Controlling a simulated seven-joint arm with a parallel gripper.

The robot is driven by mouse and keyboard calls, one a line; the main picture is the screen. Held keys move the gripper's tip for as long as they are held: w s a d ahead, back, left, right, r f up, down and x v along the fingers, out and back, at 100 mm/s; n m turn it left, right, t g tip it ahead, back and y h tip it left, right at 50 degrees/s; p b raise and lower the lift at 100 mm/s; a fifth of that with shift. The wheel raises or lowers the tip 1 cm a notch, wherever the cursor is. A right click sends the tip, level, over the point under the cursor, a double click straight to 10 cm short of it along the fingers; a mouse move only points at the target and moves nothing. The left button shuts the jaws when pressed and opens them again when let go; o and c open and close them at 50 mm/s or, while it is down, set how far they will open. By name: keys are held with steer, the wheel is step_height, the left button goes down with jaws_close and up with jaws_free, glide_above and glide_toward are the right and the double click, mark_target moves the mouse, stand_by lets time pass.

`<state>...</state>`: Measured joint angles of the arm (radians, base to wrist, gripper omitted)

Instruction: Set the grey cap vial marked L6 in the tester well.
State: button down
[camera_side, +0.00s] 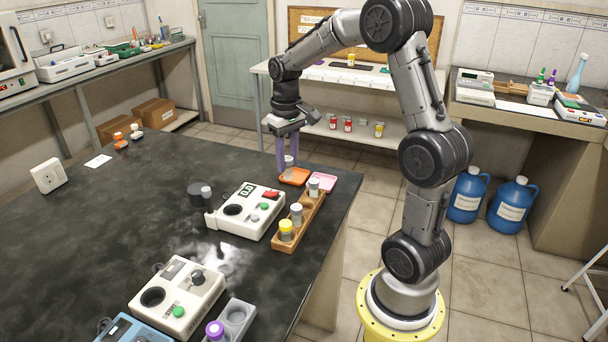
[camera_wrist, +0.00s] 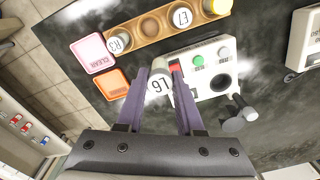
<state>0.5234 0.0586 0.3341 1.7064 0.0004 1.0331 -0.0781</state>
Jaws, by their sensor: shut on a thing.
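The grey cap vial marked L6 (camera_wrist: 158,86) is between the purple fingers of my gripper (camera_wrist: 159,68), its label facing the wrist camera. In the side view my gripper (camera_side: 287,154) is shut on this vial (camera_side: 289,166), which is upright near the orange tray; its exact height is unclear. The white tester (camera_side: 262,222) has a display, a red patch, a green button and a dark round well (camera_side: 233,210). The well also shows in the wrist view (camera_wrist: 220,84), right of my fingers. Its dark lid (camera_side: 199,193) appears swung aside, and nothing is visible in the well.
A wooden rack (camera_side: 304,208) holds a yellow cap vial (camera_side: 286,229), vial E7 (camera_wrist: 182,17) and vial R3 (camera_wrist: 117,42), with an empty hole between E7 and R3. Orange (camera_side: 295,177) and pink (camera_side: 322,181) trays lie nearby. A second tester (camera_side: 177,297) stands nearer the camera.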

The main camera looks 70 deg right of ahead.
steer(key=shift+w+a+f+n, duration=0.6)
steer(key=shift+w+a+f, duration=0.2)
steer(key=shift+w+a, duration=0.95)
steer(key=shift+w+a+f+n, duration=0.6)
steer(key=shift+w+a+f, duration=0.2)
steer(key=shift+w+a, duration=0.95)
steer(key=shift+w+a+f+n, duration=0.6)
steer(key=shift+w+a+f, duration=0.2)
steer(key=shift+w+a, duration=0.95)
steer(key=shift+w+d+f, duration=0.1)
steer(key=shift+f, duration=1.6)
steer(key=shift+c, duration=0.3)
jaws_free()
steer(key=shift+r, duration=0.1)
steer(key=shift+r, duration=2.9)
